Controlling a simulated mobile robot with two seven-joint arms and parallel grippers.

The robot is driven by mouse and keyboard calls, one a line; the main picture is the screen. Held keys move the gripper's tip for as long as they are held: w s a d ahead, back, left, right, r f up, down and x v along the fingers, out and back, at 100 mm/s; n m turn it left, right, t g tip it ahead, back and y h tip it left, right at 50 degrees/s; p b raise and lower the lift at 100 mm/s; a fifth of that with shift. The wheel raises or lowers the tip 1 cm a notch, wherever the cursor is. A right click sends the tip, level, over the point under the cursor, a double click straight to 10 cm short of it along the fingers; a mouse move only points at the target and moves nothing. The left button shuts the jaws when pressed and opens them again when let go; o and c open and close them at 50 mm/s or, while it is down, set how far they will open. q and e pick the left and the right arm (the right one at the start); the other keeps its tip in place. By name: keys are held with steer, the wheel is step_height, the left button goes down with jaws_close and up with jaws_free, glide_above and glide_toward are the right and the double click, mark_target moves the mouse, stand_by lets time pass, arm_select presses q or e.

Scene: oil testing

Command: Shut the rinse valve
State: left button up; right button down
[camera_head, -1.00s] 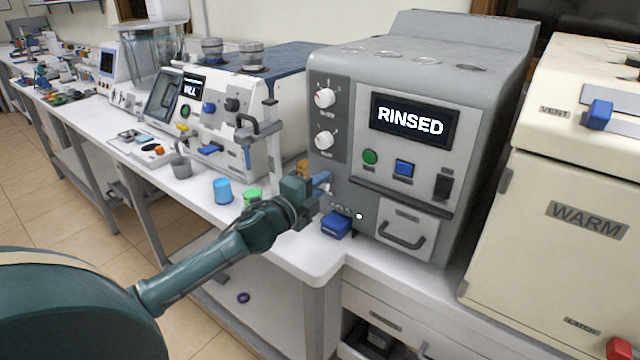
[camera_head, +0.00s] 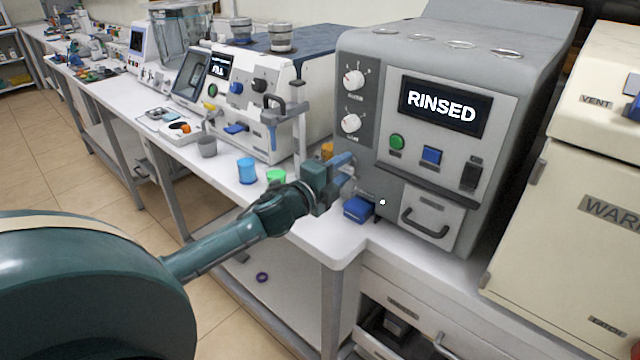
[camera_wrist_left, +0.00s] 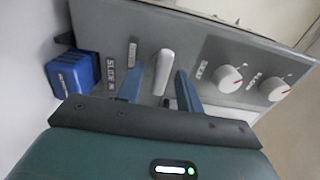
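The grey machine (camera_head: 440,160) has a screen reading RINSED. In the left wrist view, a pale grey lever (camera_wrist_left: 162,70), which looks like the rinse valve, sticks out of its front panel. My left gripper (camera_head: 344,170) is at the lower left of that panel. In the left wrist view its two blue fingers (camera_wrist_left: 158,92) are apart, one on each side of the lever. I cannot tell whether either finger touches it. In the head view the gripper hides most of the lever. My right gripper is not in view.
A blue block (camera_head: 358,208) sits low at the machine's front, close to my gripper; it also shows in the left wrist view (camera_wrist_left: 72,74). Two white knobs (camera_head: 353,80) are above. A blue cup (camera_head: 246,170) and a green cup (camera_head: 276,177) stand left. A cream WARM cabinet (camera_head: 560,200) is right.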

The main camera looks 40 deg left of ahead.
arm_select(q)
steer(key=s+b, duration=0.1)
steer(key=s, duration=1.1)
steer(key=shift+a, duration=0.45)
steer(key=s+d+f+n+g, duration=0.2)
steer(key=s+d+f+n, duration=0.15)
steer(key=f, duration=0.35)
steer(key=s+d+f+n+g, duration=0.25)
steer(key=f+n, duration=0.25)
steer(key=f, duration=0.3)
steer(key=s+d+f+n+g, duration=0.1)
steer(key=s+d+f+n, duration=0.1)
steer(key=d, duration=0.3)
steer(key=s+d+f+n+g+h+p, duration=0.1)
steer(key=s+d+f+n, duration=0.2)
steer(key=d, duration=0.2)
steer(key=s+d+f+n+g+h, duration=0.1)
steer(key=s+d+f+n, duration=0.1)
steer(key=d, duration=0.3)
steer(key=shift+s+d+f, duration=0.25)
steer(key=shift+s+f, duration=0.6)
steer(key=shift+n, duration=0.25)
